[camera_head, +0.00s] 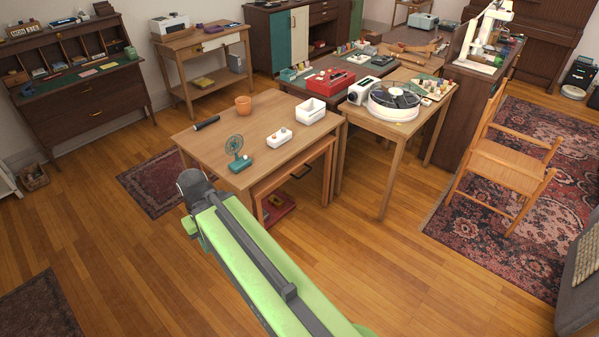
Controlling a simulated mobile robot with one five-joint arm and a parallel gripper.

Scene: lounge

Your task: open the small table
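A small wooden table (225,137) with a light brown top stands in the middle of the view. A lower wooden frame (262,189) sits under its top, with a dark curved piece (302,173) that may be a handle. I cannot tell whether any part of the table is pulled out. Another small table (186,44), with a white and a dark drawer front, stands at the back wall; its drawers look shut. My green arm reaches up from the bottom, its dark end joint left of the middle table's near leg. My gripper's fingers do not show.
Floor at left (75,230) is clear.

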